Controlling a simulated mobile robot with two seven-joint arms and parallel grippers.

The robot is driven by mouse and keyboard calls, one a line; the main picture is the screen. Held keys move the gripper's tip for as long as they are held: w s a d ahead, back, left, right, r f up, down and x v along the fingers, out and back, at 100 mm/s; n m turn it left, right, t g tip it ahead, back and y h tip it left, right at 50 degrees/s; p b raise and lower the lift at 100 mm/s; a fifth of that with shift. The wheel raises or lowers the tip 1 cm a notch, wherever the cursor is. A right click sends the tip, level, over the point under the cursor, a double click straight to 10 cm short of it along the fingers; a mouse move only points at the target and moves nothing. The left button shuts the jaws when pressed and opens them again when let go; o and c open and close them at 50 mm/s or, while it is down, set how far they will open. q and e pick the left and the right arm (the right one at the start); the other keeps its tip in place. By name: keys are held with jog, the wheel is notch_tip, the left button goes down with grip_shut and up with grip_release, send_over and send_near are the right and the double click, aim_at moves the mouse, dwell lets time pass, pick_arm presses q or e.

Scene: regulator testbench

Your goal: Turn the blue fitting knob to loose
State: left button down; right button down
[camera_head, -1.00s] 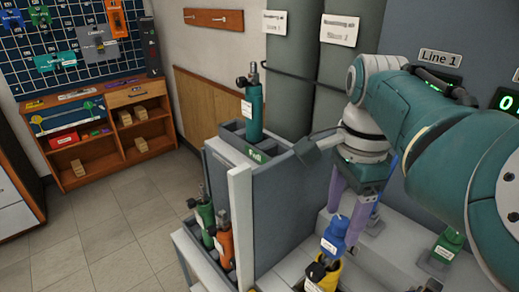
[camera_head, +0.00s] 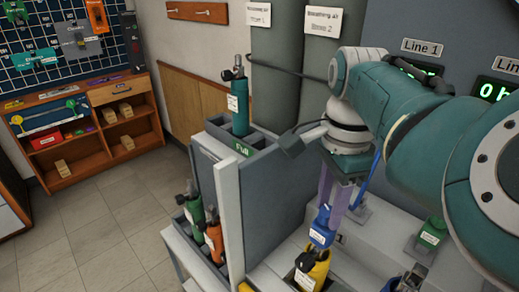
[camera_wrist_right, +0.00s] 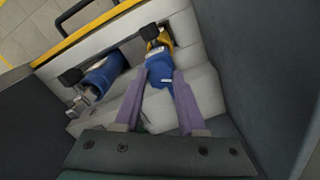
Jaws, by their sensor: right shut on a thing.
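The blue fitting knob (camera_head: 322,227) carries a small pale label and sits above a yellow cylinder (camera_head: 317,266) in the lower middle of the head view. My right gripper (camera_head: 332,212) reaches down from above with its purple fingers shut on the blue fitting. In the right wrist view, the blue fitting (camera_wrist_right: 160,72) lies between the tips of my right gripper (camera_wrist_right: 160,76), and the yellow cylinder (camera_wrist_right: 157,41) shows beyond it. The knob's turned position cannot be read. My left gripper is not in view.
A green labelled fitting (camera_head: 432,234) stands to the right on the grey bench. A grey panel (camera_head: 268,195) stands left of the gripper. A rack holds a teal cylinder (camera_head: 239,105); green and orange cylinders (camera_head: 213,240) stand lower. A blue cylinder (camera_wrist_right: 103,75) lies beside the gripper in the wrist view.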

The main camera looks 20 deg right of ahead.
dwell(0.3)
jog(key=shift+r+n+p, duration=0.15)
jog(key=shift+n+p, duration=0.95)
jog(key=shift+n, duration=0.2)
jog(key=n+p, duration=0.1)
jog(key=n, duration=0.1)
jog(key=shift+n, duration=0.4)
jog(key=n+p, duration=0.1)
jog(key=n, duration=0.2)
jog(key=shift+n+p, duration=0.3)
jog(key=shift+p, duration=0.1)
jog(key=n+p, duration=0.1)
jog(key=n, duration=0.2)
jog(key=shift+n, duration=0.3)
jog(key=n, duration=0.5)
jog(key=shift+p, duration=0.3)
jog(key=n, duration=0.4)
jog(key=shift+n, duration=1.2)
